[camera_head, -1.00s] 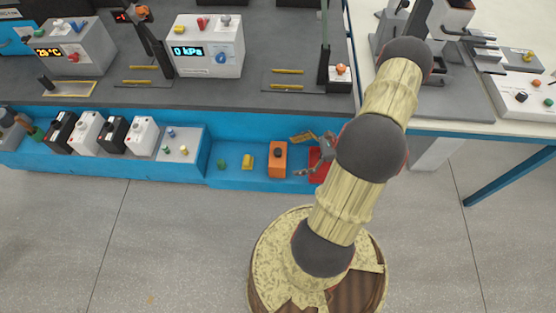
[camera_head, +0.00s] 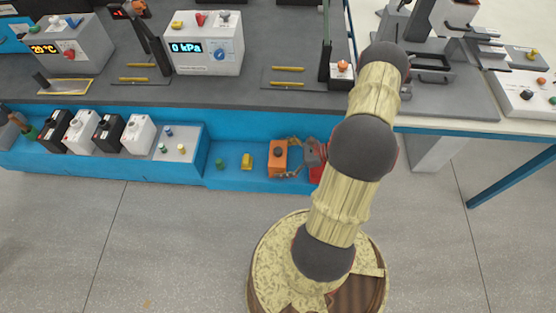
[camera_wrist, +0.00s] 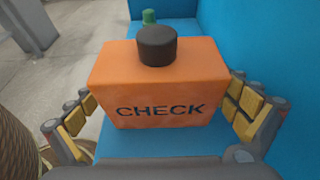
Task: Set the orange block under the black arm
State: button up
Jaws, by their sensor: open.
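The orange block (camera_head: 278,158), marked CHECK with a dark round knob on top, stands upright on the blue lower shelf. It fills the middle of the wrist view (camera_wrist: 158,82). My gripper (camera_wrist: 162,95) is open, with one yellow-padded finger on each side of the block. Small gaps seem to show between pads and block; I cannot tell whether either touches. On the grey bench, a slanted black arm (camera_head: 153,48) stands left of the 0 kPa box, above a plate with yellow strips. An upright black post (camera_head: 325,45) stands farther right beside another such plate.
A yellow block (camera_head: 247,161) and a green piece (camera_head: 220,163) sit left of the orange block on the blue shelf (camera_head: 233,180). A red thing (camera_head: 317,173) is partly hidden by my arm. Black and white battery-like boxes (camera_head: 138,134) stand farther left. The bench edge (camera_head: 240,107) overhangs above.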

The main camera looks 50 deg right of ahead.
jog(key=shift+c, duration=0.4)
jog(key=c, duration=1.3)
jog(key=shift+r, duration=0.1)
